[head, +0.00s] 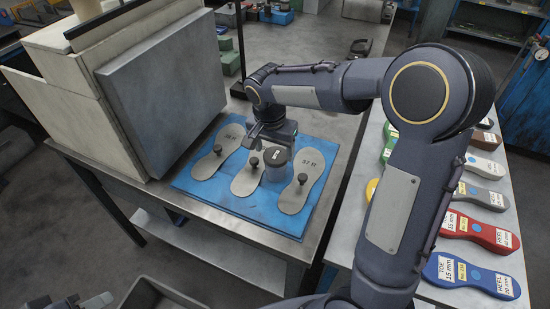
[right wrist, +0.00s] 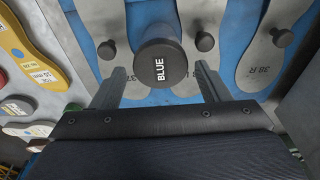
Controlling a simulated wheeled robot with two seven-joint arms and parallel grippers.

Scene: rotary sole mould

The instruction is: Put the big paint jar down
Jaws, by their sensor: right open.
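In the right wrist view the jar's lid (right wrist: 160,66) reads BLUE. My right gripper (head: 268,130) is just behind the jar in the head view. In the right wrist view its two fingers (right wrist: 162,76) are apart, one on each side of the lid, with gaps showing. The jar's foot is partly hidden. My left gripper (head: 75,302) shows only in part at the bottom left corner.
Grey sole plates with black knobs, such as the right one (head: 303,188), lie on the board. A large mould block (head: 165,90) stands left of it. On the right, a table holds coloured soles, including a blue one (head: 470,276). A grey bin (head: 160,294) is at the bottom.

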